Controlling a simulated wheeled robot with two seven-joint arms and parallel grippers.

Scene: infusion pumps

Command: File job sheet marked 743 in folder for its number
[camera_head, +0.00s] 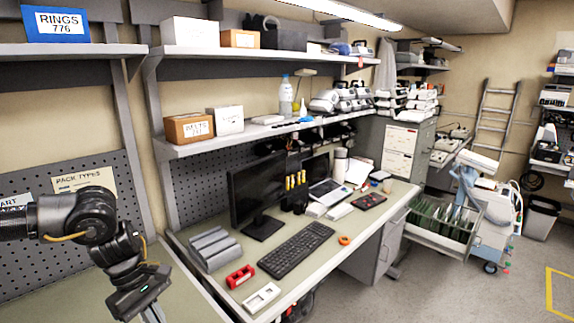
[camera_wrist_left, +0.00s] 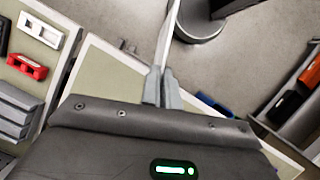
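My left gripper (camera_head: 152,314) is at the bottom left of the head view, with its fingertips at or past the frame edge. In the left wrist view its two fingers (camera_wrist_left: 161,74) are closed together on a thin pale sheet (camera_wrist_left: 166,38), seen nearly edge-on. No number can be read on the sheet, and it does not show in the head view. An open drawer with several green hanging folders (camera_head: 441,215) is at the right of the desk, far from the gripper. The folder numbers are too small to read. My right gripper is not in view.
The desk (camera_head: 333,243) holds a keyboard (camera_head: 296,249), a monitor (camera_head: 257,190), a red holder (camera_head: 240,276), a white holder (camera_head: 262,298) and grey trays (camera_head: 213,247). A blue and white cart (camera_head: 492,215) stands beside the drawer. The floor (camera_head: 420,285) in front is clear.

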